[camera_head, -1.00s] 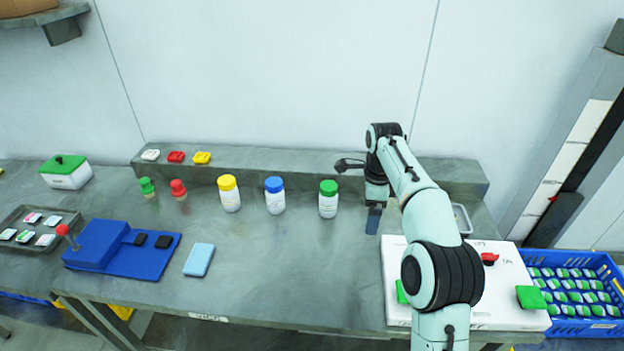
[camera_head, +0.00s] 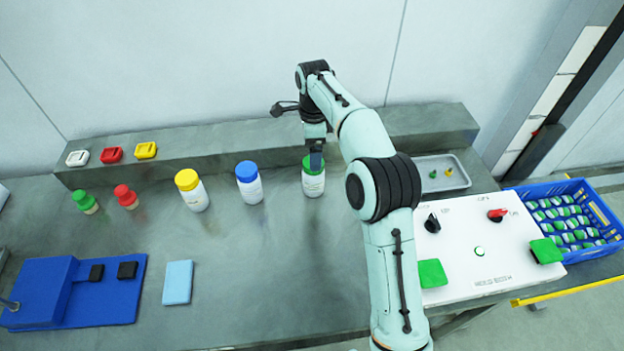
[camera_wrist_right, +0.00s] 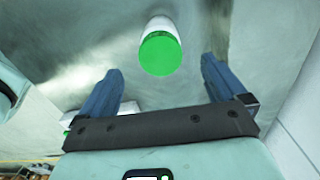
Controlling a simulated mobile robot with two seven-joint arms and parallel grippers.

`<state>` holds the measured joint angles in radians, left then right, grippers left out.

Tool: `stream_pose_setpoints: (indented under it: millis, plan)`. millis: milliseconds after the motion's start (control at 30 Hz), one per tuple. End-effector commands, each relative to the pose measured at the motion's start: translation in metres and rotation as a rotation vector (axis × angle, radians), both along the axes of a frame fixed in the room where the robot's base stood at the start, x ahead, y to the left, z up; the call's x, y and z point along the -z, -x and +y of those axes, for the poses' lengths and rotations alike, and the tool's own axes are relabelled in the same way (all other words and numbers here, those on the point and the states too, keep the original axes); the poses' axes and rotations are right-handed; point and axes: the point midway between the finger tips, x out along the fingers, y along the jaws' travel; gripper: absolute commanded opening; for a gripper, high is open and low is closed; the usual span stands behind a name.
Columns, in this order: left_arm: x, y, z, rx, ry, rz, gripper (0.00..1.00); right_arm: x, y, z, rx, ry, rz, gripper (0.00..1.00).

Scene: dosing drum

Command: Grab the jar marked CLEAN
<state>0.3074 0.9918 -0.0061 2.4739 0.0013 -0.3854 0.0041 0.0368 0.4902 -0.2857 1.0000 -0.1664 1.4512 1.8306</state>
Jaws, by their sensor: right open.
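Three white jars stand upright in a row on the grey bench: one with a yellow lid (camera_head: 192,190), one with a blue lid (camera_head: 249,183) and one with a green lid (camera_head: 313,184). Their labels are too small to read, so I cannot tell which is marked CLEAN. My right gripper (camera_head: 316,158) is at the green-lidded jar's top, partly covering the lid. In the right wrist view the gripper's blue fingers (camera_wrist_right: 161,68) are apart and empty, with the green-lidded jar (camera_wrist_right: 160,50) centred between and just beyond their tips. My left gripper is not in view.
Small green (camera_head: 85,202) and red (camera_head: 126,197) bottles stand left of the jars. A white panel (camera_head: 470,262) with knobs and a grey tray (camera_head: 440,174) lie to the right. A raised ledge (camera_head: 230,143) runs behind. The bench front of the jars is mostly clear.

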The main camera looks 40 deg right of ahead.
Motion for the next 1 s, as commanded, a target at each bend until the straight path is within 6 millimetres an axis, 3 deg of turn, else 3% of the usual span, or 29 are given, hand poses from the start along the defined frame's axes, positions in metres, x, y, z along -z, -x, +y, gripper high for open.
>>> stream_pose_setpoints:
  millis: [100,333,600,900,933,1000]
  plan:
    - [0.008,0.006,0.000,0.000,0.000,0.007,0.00,0.021,0.001,0.000,0.000,0.000,0.002,0.98]
    - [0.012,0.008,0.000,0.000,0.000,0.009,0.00,0.036,0.001,0.000,-0.001,0.000,0.000,0.98]
    - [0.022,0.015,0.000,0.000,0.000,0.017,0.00,0.074,0.003,0.000,-0.001,0.000,0.000,0.98]
    - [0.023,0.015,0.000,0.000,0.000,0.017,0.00,0.079,0.002,0.000,-0.001,0.001,-0.003,0.98]
    - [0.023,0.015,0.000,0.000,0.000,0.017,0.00,0.079,0.002,0.000,-0.001,0.001,-0.003,0.95]
    - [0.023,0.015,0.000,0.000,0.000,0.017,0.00,0.079,0.002,0.000,-0.001,0.001,-0.003,0.72]
